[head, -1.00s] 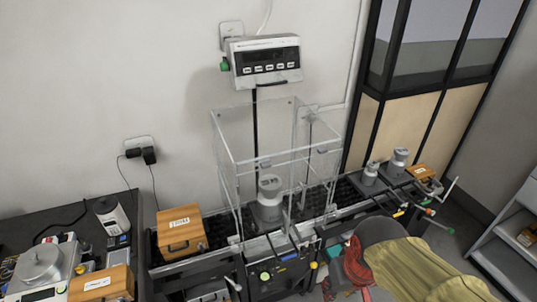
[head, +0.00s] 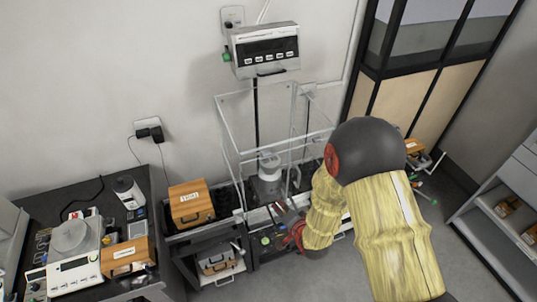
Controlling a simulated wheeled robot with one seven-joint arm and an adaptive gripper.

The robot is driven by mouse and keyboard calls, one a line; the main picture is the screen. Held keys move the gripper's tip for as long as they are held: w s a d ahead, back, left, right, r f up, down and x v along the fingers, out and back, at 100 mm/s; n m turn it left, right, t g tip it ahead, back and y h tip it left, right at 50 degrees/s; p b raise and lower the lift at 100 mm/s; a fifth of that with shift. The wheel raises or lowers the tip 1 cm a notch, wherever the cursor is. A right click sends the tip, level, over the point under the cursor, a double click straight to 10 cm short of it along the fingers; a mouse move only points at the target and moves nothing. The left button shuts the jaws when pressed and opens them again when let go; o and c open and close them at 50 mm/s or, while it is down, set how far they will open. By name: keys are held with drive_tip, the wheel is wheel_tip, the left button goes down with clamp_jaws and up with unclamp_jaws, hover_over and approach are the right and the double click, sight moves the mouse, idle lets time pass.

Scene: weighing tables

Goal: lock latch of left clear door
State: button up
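The clear case (head: 222,125) stands around a grey weight (head: 268,178) in the head view. Its left clear door cannot be told apart from the other see-through panels. I cannot make out its latch for certain; a small pale lever (head: 238,248) shows below the case's front left corner. My gripper (head: 281,211) is small in the view, low at the front of the case, with my yellow-sleeved arm reaching in from the right. I cannot tell whether it is open or touching anything. My arm hides the case's right front part.
A wooden box (head: 190,203) sits left of the case. A side table at the left holds a balance (head: 75,275) and another wooden box (head: 127,257). A display (head: 266,50) hangs above the case. Grey shelves (head: 510,200) stand at the right, with open floor before them.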

drive_tip(key=w+a+r+m+t+y, duration=0.1)
drive_tip(key=w+a+r+m+t, duration=0.2)
drive_tip(key=r, duration=0.4)
drive_tip(key=m+t+y, duration=0.1)
drive_tip(key=m+t, duration=0.2)
drive_tip(key=t, duration=0.1)
approach(267, 156)
drive_tip(key=shift+p+x, duration=1)
drive_tip(key=shift+x, duration=3.35)
drive_tip(key=shift+f, duration=0.15)
drive_tip(key=c, duration=0.3)
drive_tip(key=c, duration=0.4)
clamp_jaws()
